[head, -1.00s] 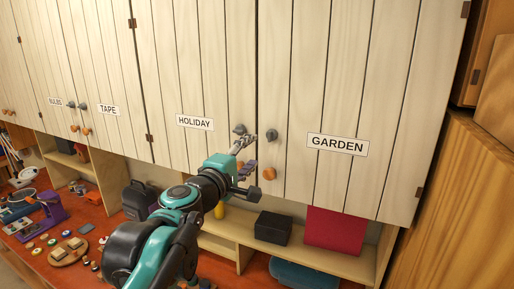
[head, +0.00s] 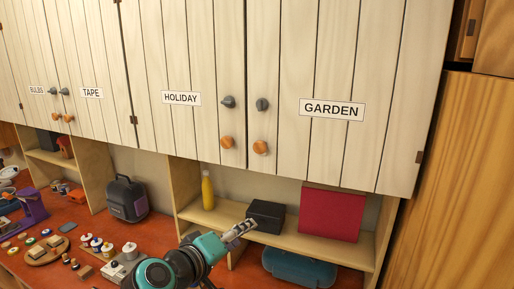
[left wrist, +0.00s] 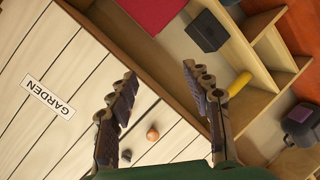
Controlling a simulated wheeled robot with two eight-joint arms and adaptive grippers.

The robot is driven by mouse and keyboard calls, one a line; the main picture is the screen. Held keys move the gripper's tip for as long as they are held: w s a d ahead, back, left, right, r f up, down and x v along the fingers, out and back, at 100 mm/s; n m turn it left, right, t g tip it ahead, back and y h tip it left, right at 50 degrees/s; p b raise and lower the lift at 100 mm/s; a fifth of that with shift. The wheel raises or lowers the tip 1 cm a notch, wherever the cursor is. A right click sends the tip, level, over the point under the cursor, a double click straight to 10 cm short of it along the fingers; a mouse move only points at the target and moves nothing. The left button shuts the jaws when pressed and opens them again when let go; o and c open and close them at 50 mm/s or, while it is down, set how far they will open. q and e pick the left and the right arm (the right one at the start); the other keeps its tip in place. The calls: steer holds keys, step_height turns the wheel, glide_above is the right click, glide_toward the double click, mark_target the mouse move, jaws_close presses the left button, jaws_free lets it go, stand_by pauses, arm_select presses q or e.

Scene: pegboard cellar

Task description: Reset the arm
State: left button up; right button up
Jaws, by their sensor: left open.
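My left gripper (head: 240,232) is low in the head view, in front of the open shelf and below the cabinet doors. In the left wrist view its two fingers (left wrist: 160,74) are spread apart with nothing between them. The GARDEN door (head: 333,140) and the HOLIDAY door (head: 180,125) are both shut. Each has a grey knob and an orange knob near their shared edge. The GARDEN door (left wrist: 50,120) also shows in the left wrist view. My right gripper is not in view.
The shelf under the cabinets holds a yellow bottle (head: 208,190), a black box (head: 265,216) and a red panel (head: 332,214). A blue-grey case (head: 300,268) lies below. A dark case (head: 127,198) and several small items stand on the red worktop. A wooden cabinet (head: 450,190) bounds the right.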

arm_select(q)
steer(key=s+a+f+m+g+y+b, duration=0.1)
steer(key=s+a+f+b, duration=0.3)
steer(key=f, duration=1)
steer(key=s+a+f+m+g+y+b, duration=0.2)
steer(key=s+a+f+b, duration=0.3)
steer(key=f, duration=0.9)
steer(key=s+a+f+m+g+y+b, duration=0.2)
steer(key=s+a+f+y+b, duration=0.2)
steer(key=f, duration=1)
steer(key=s+b, duration=0.2)
steer(key=b, duration=0.1)
steer(key=shift+s+a+m, duration=0.2)
steer(key=shift+a+m, duration=0.1)
steer(key=shift+m, duration=0.1)
